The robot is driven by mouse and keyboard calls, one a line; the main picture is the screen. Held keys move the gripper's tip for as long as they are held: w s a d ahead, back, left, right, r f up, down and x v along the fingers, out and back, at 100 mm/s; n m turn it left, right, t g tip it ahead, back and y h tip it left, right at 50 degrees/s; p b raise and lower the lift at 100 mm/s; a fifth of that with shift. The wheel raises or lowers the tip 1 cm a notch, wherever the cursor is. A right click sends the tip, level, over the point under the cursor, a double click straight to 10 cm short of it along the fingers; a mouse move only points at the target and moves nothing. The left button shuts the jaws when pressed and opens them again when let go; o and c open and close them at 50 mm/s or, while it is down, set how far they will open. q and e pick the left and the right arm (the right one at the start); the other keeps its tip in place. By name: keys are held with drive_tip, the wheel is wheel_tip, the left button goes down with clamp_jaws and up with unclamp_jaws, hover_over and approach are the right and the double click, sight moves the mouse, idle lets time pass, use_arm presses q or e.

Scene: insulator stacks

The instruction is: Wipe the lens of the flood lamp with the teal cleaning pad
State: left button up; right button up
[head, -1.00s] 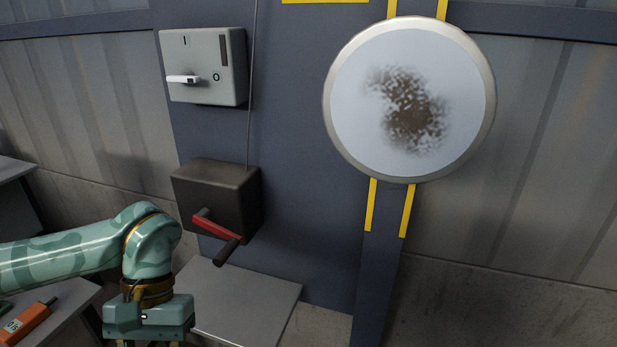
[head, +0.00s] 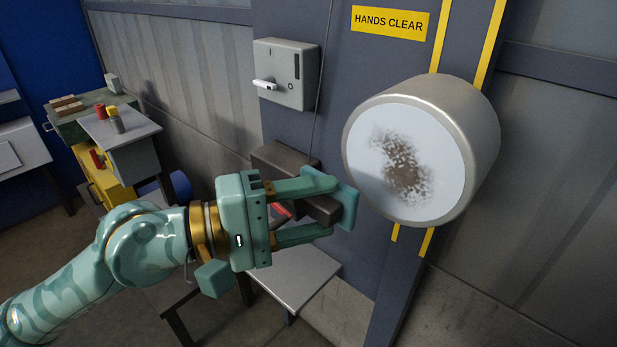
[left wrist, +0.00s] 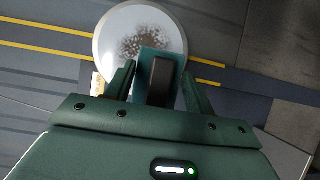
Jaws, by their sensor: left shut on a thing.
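The flood lamp (head: 480,130) is a round grey housing on the dark post, with a pale lens (head: 365,165) facing me. A brown, speckled smear (head: 405,170) covers the middle of the lens. My left gripper (head: 325,212) is shut on the dark handle block of the teal cleaning pad (head: 347,205). The pad's flat face points toward the lens, left of it in the head view, with a gap seeming to remain. In the left wrist view the pad (left wrist: 144,65) overlaps the lower part of the lens (left wrist: 125,25). My right gripper is out of view.
A small grey table (head: 300,280) stands below. A yellow "HANDS CLEAR" sign (head: 390,22) is above. A cluttered bench (head: 140,130) is at far left.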

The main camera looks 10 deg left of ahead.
use_arm(q)
drive_tip(key=shift+a+r, duration=0.2)
drive_tip(key=shift+r, duration=0.6)
drive_tip(key=shift+w+d+f, duration=0.1)
drive_tip(key=shift+w+d, duration=0.75)
drive_tip(key=shift+w, duration=0.3)
drive_tip(key=shift+w+d, duration=0.85)
drive_tip(key=shift+w, duration=0.3)
drive_tip(key=shift+w+d, duration=0.5)
drive_tip(key=shift+w, duration=0.2)
